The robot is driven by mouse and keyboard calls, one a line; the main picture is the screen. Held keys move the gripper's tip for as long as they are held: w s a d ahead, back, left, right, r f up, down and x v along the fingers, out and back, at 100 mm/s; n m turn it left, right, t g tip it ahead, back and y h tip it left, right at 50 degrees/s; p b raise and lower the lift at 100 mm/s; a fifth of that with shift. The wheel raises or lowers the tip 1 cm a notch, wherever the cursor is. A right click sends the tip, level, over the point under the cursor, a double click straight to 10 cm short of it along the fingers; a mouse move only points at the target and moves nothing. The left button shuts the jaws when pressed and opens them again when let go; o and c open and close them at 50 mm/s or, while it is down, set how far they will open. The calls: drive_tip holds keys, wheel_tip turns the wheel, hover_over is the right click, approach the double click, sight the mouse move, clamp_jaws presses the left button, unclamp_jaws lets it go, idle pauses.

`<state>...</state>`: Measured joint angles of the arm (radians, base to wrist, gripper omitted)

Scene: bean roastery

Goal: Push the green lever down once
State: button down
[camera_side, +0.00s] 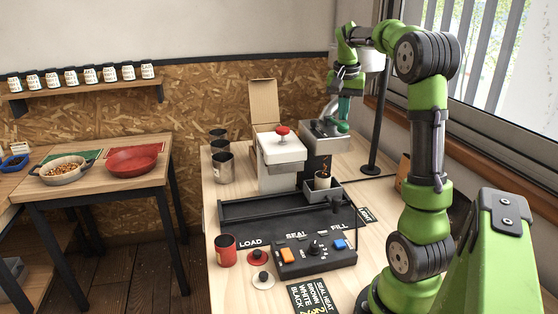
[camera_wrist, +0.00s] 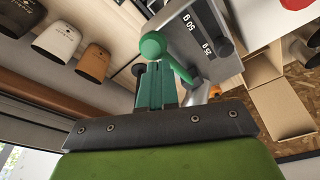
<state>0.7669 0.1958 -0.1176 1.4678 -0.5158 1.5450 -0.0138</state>
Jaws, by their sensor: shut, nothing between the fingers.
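The green lever has a round knob (camera_side: 342,127) at the right side of a grey metal machine (camera_side: 314,130) at the back of the bench. In the wrist view the knob (camera_wrist: 152,44) is just beyond my fingertips, and its green arm (camera_wrist: 180,66) slopes toward the machine. My gripper (camera_side: 343,116) points down with its green fingers together and empty, just above or beside the knob. It also shows in the wrist view (camera_wrist: 156,66). I cannot tell whether the fingertips touch the knob.
A white press with a red knob (camera_side: 283,131) and an open cardboard box (camera_side: 264,103) stand left of the machine. A black pole (camera_side: 375,120) stands close to its right. A cup (camera_side: 322,180) sits in front, behind the control box (camera_side: 316,256).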

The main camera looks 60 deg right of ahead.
drive_tip(key=shift+f, duration=0.2)
drive_tip(key=shift+r, duration=3)
drive_tip(key=shift+w+a, duration=0.1)
drive_tip(key=shift+a, duration=0.2)
drive_tip(key=w+a+f+n+t, duration=0.1)
drive_tip(key=a+n, duration=0.1)
drive_tip(key=a, duration=0.5)
drive_tip(key=w+a+f+n+t+y, duration=0.1)
drive_tip(key=a+n+t, duration=0.1)
drive_tip(key=a, duration=0.6)
drive_tip(key=w+a+n+t, duration=0.1)
drive_tip(key=a+n, duration=0.2)
drive_tip(key=a, duration=0.4)
drive_tip(key=s+a+f+n+t+y, duration=0.1)
drive_tip(key=s+a+f+n, duration=0.1)
drive_tip(key=a, duration=0.5)
drive_tip(key=s+a+f+n+t+y, duration=0.1)
drive_tip(key=s+a+f+n+y, duration=0.1)
drive_tip(key=s+a+f, duration=0.2)
drive_tip(key=a+f, duration=0.2)
drive_tip(key=a, duration=0.2)
drive_tip(key=shift+s+t, duration=0.25)
drive_tip(key=shift+t, duration=0.05)
